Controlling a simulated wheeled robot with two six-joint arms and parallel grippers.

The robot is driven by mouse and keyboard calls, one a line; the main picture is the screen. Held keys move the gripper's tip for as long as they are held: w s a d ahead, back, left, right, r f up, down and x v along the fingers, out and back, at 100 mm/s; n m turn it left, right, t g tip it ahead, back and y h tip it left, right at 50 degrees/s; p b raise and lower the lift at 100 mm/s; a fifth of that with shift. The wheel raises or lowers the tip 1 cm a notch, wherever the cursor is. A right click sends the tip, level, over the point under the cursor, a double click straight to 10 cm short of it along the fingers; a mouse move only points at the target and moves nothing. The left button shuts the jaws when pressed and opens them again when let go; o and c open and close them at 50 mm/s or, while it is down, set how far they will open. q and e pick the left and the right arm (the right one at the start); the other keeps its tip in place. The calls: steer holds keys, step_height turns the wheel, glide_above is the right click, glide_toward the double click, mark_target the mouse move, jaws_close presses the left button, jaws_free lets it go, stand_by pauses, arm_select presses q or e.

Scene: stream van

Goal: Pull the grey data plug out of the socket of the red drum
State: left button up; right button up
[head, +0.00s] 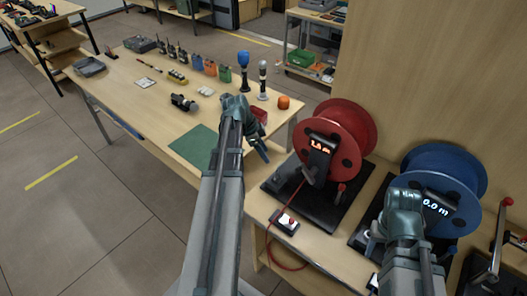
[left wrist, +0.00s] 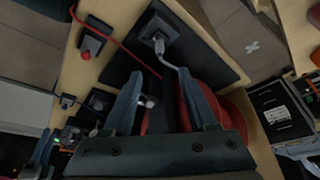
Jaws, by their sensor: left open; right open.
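The red drum (head: 345,135) stands on a black base on the bench, with a lit metre display on its front. In the left wrist view, part of the drum's red rim (left wrist: 238,108) shows behind my fingers. The grey data plug (left wrist: 160,46) sits in a dark socket block (left wrist: 163,28) on the base, with a pale cable running from it. I cannot make the plug out in the head view. My left gripper (head: 261,148) is open and empty, left of the drum; its fingers (left wrist: 161,73) point toward the plug, apart from it. My right gripper (head: 403,238) is open, in front of the blue drum.
The blue drum (head: 445,185) reads 0.0 m, right of the red one. A red cable (head: 270,232) hangs past a small switch box (head: 285,222) at the bench's front edge. A table (head: 135,110) with radios, bottles and a green mat (head: 197,147) stands at the left.

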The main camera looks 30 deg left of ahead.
mark_target(276, 171)
arm_select(q)
steer(key=b+x, duration=1.2)
steer(key=x, duration=0.1)
steer(key=shift+f, duration=0.25)
arm_select(e)
step_height(276, 171, down, 12)
steer(key=shift+f, duration=0.2)
arm_select(q)
steer(key=shift+d, duration=0.1)
steer(key=shift+r, duration=0.1)
jaws_close()
